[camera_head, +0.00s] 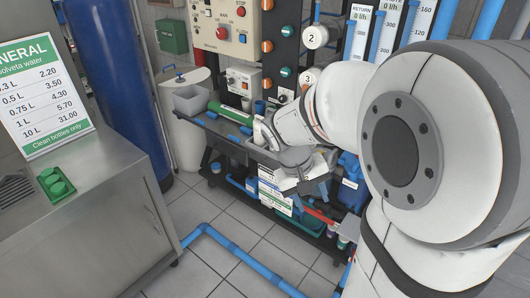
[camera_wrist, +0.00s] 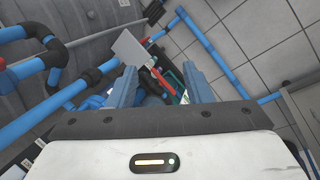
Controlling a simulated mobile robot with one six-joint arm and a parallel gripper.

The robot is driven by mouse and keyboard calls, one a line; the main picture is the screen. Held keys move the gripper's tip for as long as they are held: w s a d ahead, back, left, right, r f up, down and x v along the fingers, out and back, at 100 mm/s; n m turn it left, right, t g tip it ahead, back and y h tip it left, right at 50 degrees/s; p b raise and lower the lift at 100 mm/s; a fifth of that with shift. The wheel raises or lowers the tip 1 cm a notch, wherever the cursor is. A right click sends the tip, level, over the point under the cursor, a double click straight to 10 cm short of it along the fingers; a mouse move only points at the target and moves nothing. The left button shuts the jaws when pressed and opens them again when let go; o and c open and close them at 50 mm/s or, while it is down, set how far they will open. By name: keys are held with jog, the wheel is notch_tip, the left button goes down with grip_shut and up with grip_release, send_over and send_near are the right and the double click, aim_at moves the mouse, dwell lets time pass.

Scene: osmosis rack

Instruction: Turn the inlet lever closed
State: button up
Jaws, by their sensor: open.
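My gripper (camera_wrist: 161,84) is open, its two blue-grey fingers apart at the middle of the wrist view. A red bar-like part (camera_wrist: 165,82) with dark parts beside it shows beyond and between the fingers. I cannot tell whether it is the inlet lever, or whether a finger touches it. In the head view my gripper (camera_head: 312,184) points down in front of the rack's lower part. A red strip (camera_head: 317,215) shows low on the rack just below it. My arm and gripper hide much of that area, and no lever is clearly readable there.
Blue pipes (camera_wrist: 215,60) run along the tiled floor and beside the rack. More blue pipes with black elbows (camera_wrist: 55,50) stand at left in the wrist view. A steel cabinet (camera_head: 100,215) with a price sign (camera_head: 42,95) is at left.

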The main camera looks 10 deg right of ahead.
jog(key=w+d+f+g+h+b, duration=0.2)
jog(key=w+d+f+h, duration=0.25)
jog(key=w+f, duration=0.55)
jog(key=w+d+f+n+t+h+b, duration=0.1)
jog(key=w+f+t+h+b, duration=0.1)
jog(key=w+f+h, duration=0.5)
jog(key=w+f+n+t+b, duration=0.15)
jog(key=w+f, duration=0.35)
jog(key=f, duration=0.7)
jog(key=n+t+h+b, duration=0.1)
jog(key=t+h+b, duration=0.1)
jog(key=t, duration=0.3)
send_near(317, 215)
jog(key=w+a, duration=0.2)
jog(key=w, duration=0.3)
jog(key=x, duration=0.7)
jog(key=shift+f, duration=0.35)
jog(key=shift+w+d+g, duration=0.1)
jog(key=shift+g, duration=0.15)
grip_shut()
